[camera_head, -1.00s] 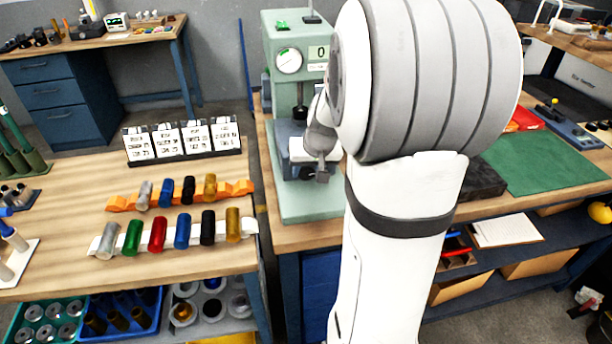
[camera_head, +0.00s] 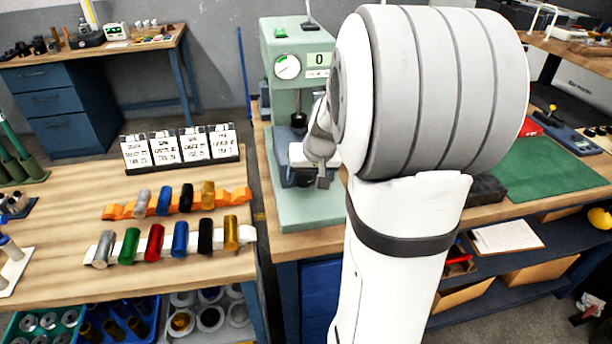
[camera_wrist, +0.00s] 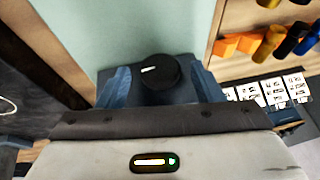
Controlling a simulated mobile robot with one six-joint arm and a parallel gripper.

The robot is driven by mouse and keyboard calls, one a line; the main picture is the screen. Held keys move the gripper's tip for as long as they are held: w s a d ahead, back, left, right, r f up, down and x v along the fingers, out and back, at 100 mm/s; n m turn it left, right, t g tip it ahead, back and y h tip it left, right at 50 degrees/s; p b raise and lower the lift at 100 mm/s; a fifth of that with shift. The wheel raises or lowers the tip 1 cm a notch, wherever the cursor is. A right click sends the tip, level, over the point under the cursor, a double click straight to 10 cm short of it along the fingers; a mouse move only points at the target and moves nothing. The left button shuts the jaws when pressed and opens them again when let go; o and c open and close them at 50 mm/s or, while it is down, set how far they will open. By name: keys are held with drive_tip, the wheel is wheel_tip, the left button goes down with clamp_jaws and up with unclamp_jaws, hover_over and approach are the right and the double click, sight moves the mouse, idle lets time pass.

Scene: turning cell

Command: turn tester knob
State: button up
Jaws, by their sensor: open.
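The tester is a pale green machine (camera_head: 283,40) with a round dial and a display reading 0. It stands on the bench behind my arm. In the wrist view its black round knob (camera_wrist: 160,82) shows a white pointer line, aimed roughly left. The knob sits in front of a dark blue-grey block on the pale green base. My gripper (camera_wrist: 160,76) is open, with one blue finger on each side of the knob; whether they touch it I cannot tell. In the head view my gripper (camera_head: 322,178) is low at the tester's front, and the knob is hidden there.
A green mat (camera_head: 540,165) lies on the bench to the right of my arm.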

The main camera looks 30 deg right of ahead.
drive_tip(key=v, duration=0.7)
drive_tip(key=shift+r, duration=0.2)
drive_tip(key=shift+s, duration=0.1)
idle(0.8)
drive_tip(key=shift+g+h, duration=0.3)
drive_tip(key=shift+h, duration=0.5)
drive_tip(key=x, duration=0.2)
drive_tip(key=a+x, duration=0.1)
drive_tip(key=x, duration=0.5)
drive_tip(key=shift+w+a+f+b, duration=0.15)
drive_tip(key=shift+w+f+b, duration=0.05)
drive_tip(key=shift+w+b, duration=0.2)
drive_tip(key=c, duration=0.9)
